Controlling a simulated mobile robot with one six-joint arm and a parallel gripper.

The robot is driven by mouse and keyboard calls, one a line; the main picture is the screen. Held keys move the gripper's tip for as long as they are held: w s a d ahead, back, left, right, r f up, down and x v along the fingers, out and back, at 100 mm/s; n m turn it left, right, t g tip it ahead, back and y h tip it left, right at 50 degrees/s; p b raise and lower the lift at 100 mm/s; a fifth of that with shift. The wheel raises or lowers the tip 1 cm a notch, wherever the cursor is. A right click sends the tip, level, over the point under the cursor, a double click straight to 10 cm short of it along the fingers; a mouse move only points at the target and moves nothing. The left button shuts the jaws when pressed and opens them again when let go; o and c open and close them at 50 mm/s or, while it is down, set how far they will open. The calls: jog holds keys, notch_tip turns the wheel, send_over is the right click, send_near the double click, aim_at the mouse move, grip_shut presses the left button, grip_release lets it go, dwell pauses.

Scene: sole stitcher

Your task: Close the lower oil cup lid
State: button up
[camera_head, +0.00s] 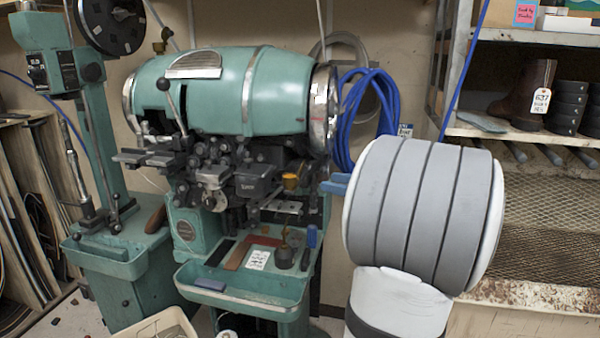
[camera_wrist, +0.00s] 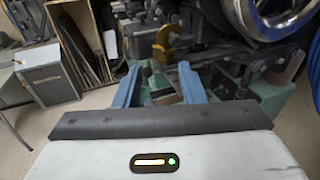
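A yellow-brass oil cup (camera_head: 290,180) sits on the front of the green stitching machine, at the right side of its dark mechanism. It also shows in the wrist view (camera_wrist: 164,55), beyond my fingertips. A yellow upper part (camera_wrist: 166,36) rises above its body and looks like a raised lid, but it is too small to be sure. My gripper (camera_wrist: 160,70) is open, with two blue fingers apart and nothing between them. In the head view, one blue finger (camera_head: 337,185) shows right of the cup, apart from it. My arm hides the rest.
The green machine (camera_head: 220,95) has a shiny wheel (camera_head: 322,105) close above the cup; it fills the top right of the wrist view. A tray (camera_head: 245,285) with tools and a small oil can (camera_head: 284,256) lies below. Blue hose (camera_head: 365,110) hangs behind. Shelves (camera_head: 525,130) stand right.

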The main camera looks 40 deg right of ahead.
jog(key=w+m+t, duration=0.1)
jog(key=w, duration=0.5)
jog(key=shift+w+a+r+h+p, duration=0.15)
jog(key=shift+w+r+h+p, duration=0.15)
jog(key=shift+r, duration=0.1)
grip_shut()
